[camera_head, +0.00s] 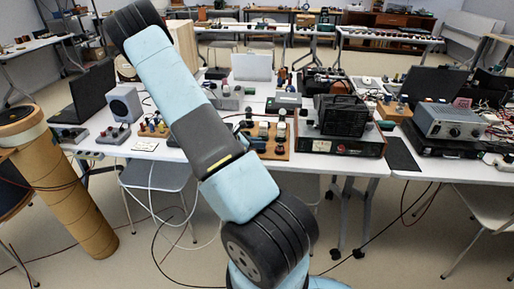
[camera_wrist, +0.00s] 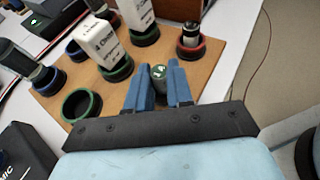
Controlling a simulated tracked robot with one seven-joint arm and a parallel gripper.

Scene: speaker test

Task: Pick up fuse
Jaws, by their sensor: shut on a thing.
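My gripper (camera_wrist: 160,88) shows in the wrist view with two blue fingers, closed on a small dark cylinder with a green-marked top, which looks like the fuse (camera_wrist: 158,72). The fuse stands between the fingers, above or at the near edge of a brown wooden board (camera_wrist: 212,62); I cannot tell whether it touches the board. A similar dark cylinder (camera_wrist: 190,36) stands in a red ring on the board. An empty green ring (camera_wrist: 66,110) lies at the board's left. In the head view my arm crosses the middle and my gripper cannot be made out.
White blocks (camera_wrist: 98,40) stand in ring holders on the board, close ahead of my fingers. The board (camera_head: 278,150) also shows on the white table in the head view. A black device (camera_head: 341,116) is to its right, a grey speaker (camera_head: 125,103) to its left.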

